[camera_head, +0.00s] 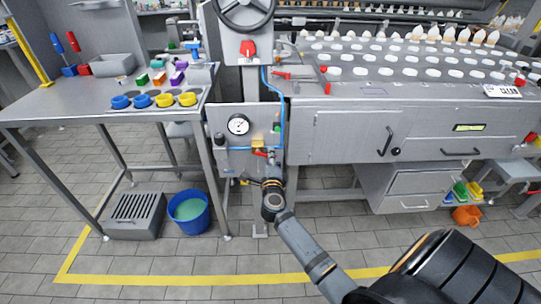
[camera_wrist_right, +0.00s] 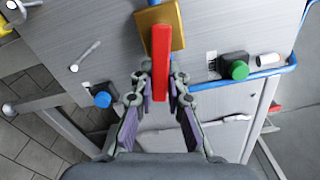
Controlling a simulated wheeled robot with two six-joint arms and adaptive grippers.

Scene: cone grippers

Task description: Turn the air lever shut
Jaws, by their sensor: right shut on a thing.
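The air lever is a red bar (camera_wrist_right: 160,65) on a brass valve block (camera_wrist_right: 176,32). In the right wrist view it runs from the block down between the fingers of my right gripper (camera_wrist_right: 161,82), which are closed on its two sides. In the head view the lever (camera_head: 260,154) shows small and red below the brass block (camera_head: 257,143), low on the grey panel. My right gripper (camera_head: 264,180) is close in front of the panel there, its fingertips hard to make out. My left gripper is not in view.
A blue air pipe (camera_wrist_right: 287,60) runs beside the valve. A green button (camera_wrist_right: 238,70) and a blue button (camera_wrist_right: 102,99) flank the lever. A round gauge (camera_head: 238,125) is above left. A blue bucket (camera_head: 189,211) stands on the floor to the left.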

